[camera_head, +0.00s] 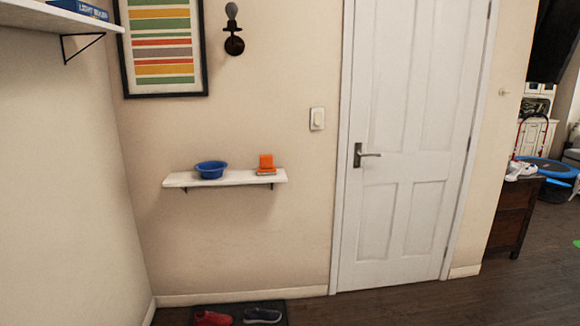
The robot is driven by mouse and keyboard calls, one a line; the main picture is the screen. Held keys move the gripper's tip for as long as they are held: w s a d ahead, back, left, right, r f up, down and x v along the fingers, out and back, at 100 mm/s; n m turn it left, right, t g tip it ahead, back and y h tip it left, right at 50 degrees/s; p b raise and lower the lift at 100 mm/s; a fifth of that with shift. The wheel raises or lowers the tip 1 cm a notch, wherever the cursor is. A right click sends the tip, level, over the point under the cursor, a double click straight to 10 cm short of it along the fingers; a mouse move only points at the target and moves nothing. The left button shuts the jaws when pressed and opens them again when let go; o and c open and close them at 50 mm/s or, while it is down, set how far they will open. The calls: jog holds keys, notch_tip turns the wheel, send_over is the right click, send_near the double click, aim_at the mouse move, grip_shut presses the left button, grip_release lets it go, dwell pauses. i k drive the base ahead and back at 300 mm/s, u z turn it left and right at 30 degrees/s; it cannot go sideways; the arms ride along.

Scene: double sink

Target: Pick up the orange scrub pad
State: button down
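A small orange block-shaped thing (266,161), which looks like the orange scrub pad, stands at the right end of a white wall shelf (232,178). It rests on or just behind a flat, pale item with an orange edge (266,172); I cannot tell which. A blue bowl (211,170) sits to its left on the same shelf, with a gap between them. My gripper is not in view.
A closed white door (405,130) is right of the shelf. Red shoes (212,318) and dark shoes (262,315) lie on a mat below. A higher shelf (55,16) is at upper left. A brown cabinet (515,205) stands at right. Floor before the door is clear.

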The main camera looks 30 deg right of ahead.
aim_at(266, 168)
jog(key=z, duration=0.65)
jog(key=k, duration=0.95)
jog(key=u, duration=0.05)
jog(key=i, duration=0.9)
